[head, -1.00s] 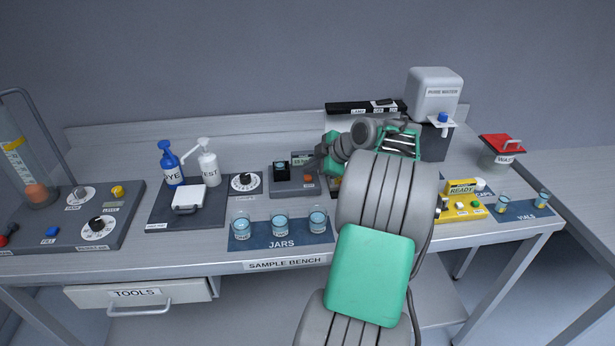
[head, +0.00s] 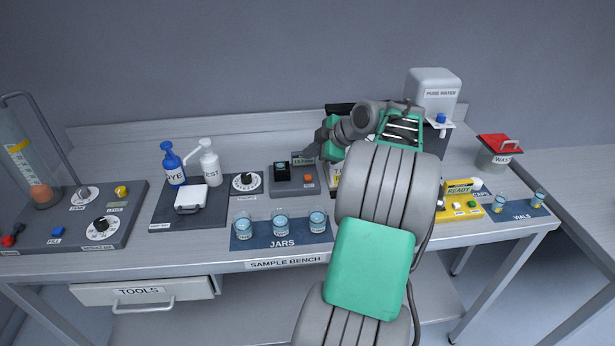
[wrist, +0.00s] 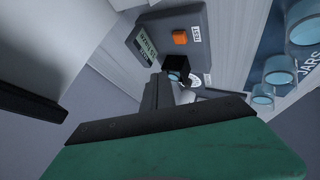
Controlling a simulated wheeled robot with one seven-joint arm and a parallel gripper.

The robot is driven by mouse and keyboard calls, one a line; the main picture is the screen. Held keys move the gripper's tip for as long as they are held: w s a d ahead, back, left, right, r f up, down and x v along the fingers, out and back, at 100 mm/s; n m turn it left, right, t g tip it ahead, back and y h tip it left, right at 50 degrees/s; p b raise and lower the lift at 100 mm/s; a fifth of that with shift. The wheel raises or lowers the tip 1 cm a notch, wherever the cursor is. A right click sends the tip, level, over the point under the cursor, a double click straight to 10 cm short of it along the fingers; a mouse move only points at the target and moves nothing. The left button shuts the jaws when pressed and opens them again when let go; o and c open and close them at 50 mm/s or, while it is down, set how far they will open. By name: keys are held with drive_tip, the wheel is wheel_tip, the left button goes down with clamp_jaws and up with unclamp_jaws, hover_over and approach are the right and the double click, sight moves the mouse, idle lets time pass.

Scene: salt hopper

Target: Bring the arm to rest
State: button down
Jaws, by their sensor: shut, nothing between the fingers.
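My arm, grey with green panels, reaches up over the bench (head: 100,262) in the head view. My gripper (head: 308,150) is shut and empty. It hangs in the air at the upper right of the grey tester (head: 293,188), apart from it as far as I can tell. In the wrist view the dark fingers of my gripper (wrist: 160,92) lie together, with the tester (wrist: 190,18), its orange button (wrist: 180,37) and its black block (wrist: 176,67) beyond them. My arm hides part of the bench behind it.
Three jars stand on the blue mat (head: 240,243). The dye bottle (head: 173,165) and a white pump bottle (head: 209,163) are left. The pure water tank (head: 433,95), yellow box (head: 462,206), vials and red-lidded waste bin (head: 497,152) are right. The drawer (head: 90,294) is shut.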

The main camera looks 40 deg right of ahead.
drive_tip(key=a+m+g, duration=0.1)
drive_tip(key=a, duration=0.7)
drive_tip(key=s+a+m+g, duration=0.1)
drive_tip(key=a+m, duration=0.1)
drive_tip(key=a, duration=0.7)
drive_tip(key=s+a+m+g, duration=0.1)
drive_tip(key=a+m, duration=0.1)
drive_tip(key=a, duration=0.7)
drive_tip(key=shift+a+g, duration=0.15)
drive_tip(key=shift+g, duration=0.25)
drive_tip(key=s+a+f+m+g, duration=0.1)
drive_tip(key=s+a+f+m, duration=0.1)
drive_tip(key=s+a, duration=0.3)
drive_tip(key=s+a+f+m+g+h, duration=0.1)
drive_tip(key=s+a+f+m, duration=0.2)
drive_tip(key=s, duration=0.6)
drive_tip(key=shift+s+a, duration=0.35)
drive_tip(key=shift+a, duration=0.7)
